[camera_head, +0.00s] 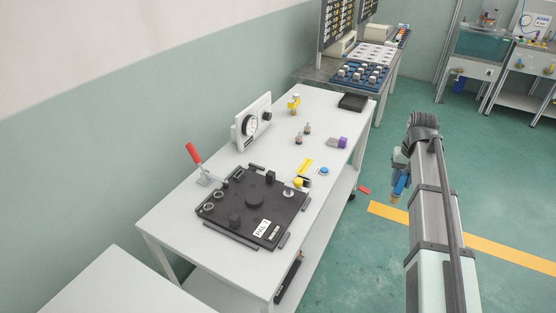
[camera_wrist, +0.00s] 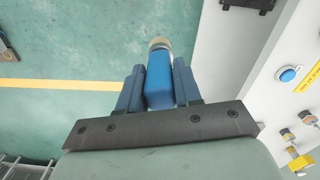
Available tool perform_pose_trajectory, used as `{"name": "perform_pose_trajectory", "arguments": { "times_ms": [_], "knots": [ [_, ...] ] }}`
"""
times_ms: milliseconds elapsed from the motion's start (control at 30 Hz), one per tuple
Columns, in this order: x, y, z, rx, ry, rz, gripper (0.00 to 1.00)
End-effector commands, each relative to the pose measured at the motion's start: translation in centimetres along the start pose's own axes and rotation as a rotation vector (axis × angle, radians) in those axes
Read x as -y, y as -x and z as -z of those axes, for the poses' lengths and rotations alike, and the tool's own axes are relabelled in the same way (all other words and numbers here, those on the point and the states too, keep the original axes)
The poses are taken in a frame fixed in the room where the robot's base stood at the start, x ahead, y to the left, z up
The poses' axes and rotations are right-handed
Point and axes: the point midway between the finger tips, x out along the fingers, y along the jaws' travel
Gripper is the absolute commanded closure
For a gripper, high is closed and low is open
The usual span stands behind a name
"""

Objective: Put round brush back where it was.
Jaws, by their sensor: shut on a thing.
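The round brush (camera_wrist: 159,80), a blue body with a tan tip, is held between the two blue-grey fingers of my gripper (camera_wrist: 158,72) in the wrist view. Its tip points away from the wrist. In the head view my gripper (camera_head: 401,176) is to the right of the white workbench (camera_head: 168,232), over the green floor. The blue brush (camera_head: 400,186) hangs there with its tan tip low. The fingers are shut on the brush and hide its sides.
The bench holds a black fixture (camera_head: 253,205) with a red-handled clamp (camera_head: 194,153), a gauge (camera_head: 252,122), a blue button (camera_head: 324,170), a yellow strip (camera_head: 305,165), a purple-ended part (camera_head: 342,142), small fittings (camera_head: 299,139) and a black tray (camera_head: 353,102). Clear bench surface lies between them.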

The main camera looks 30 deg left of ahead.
Motion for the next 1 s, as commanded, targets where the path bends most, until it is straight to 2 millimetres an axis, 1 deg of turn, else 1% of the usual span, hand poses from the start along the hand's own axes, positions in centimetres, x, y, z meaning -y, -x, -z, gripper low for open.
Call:
{"name": "perform_pose_trajectory", "arguments": {
  "times_ms": [33, 67, 100, 267, 300, 367, 400, 467, 500, 567, 600, 667, 700, 767, 800, 867, 900, 1000],
  "knots": [
    [2.1, 0.5, 2.0, 0.0, 0.03, 0.0, 1.0],
    [3.2, 0.7, 2.7, 0.0, 0.045, 0.0, 1.0],
    [4.7, 1.0, 3.6, 0.0, 0.066, 0.0, 1.0],
    [10.8, 2.1, 6.8, 0.0, 0.146, 0.0, 1.0],
    [12.5, 2.5, 7.5, 0.0, 0.166, 0.0, 1.0],
    [14.9, 2.9, 8.5, -0.001, 0.195, 0.0, 1.0],
    [16.5, 3.2, 9.1, -0.001, 0.214, 0.0, 1.0],
    [19.0, 3.7, 10.0, -0.001, 0.243, 0.0, 1.0],
    [20.7, 4.0, 10.5, -0.001, 0.263, 0.0, 1.0],
    [23.2, 4.4, 11.2, -0.001, 0.291, 0.0, 1.0],
    [24.8, 4.7, 11.6, 0.0, 0.309, 0.0, 1.0],
    [27.4, 5.2, 12.2, 0.0, 0.337, 0.0, 1.0],
    [29.1, 5.5, 12.5, 0.0, 0.356, 0.0, 1.0],
    [31.6, 5.9, 13.0, 0.0, 0.382, 0.0, 1.0],
    [33.4, 6.2, 13.2, 0.0, 0.401, 0.0, 1.0],
    [35.9, 6.6, 13.5, 0.0, 0.427, 0.0, 1.0],
    [37.5, 6.9, 13.7, 0.0, 0.443, 0.0, 1.0],
    [41.2, 7.5, 13.8, 0.0, 0.48, 0.0, 1.0]
  ]
}}
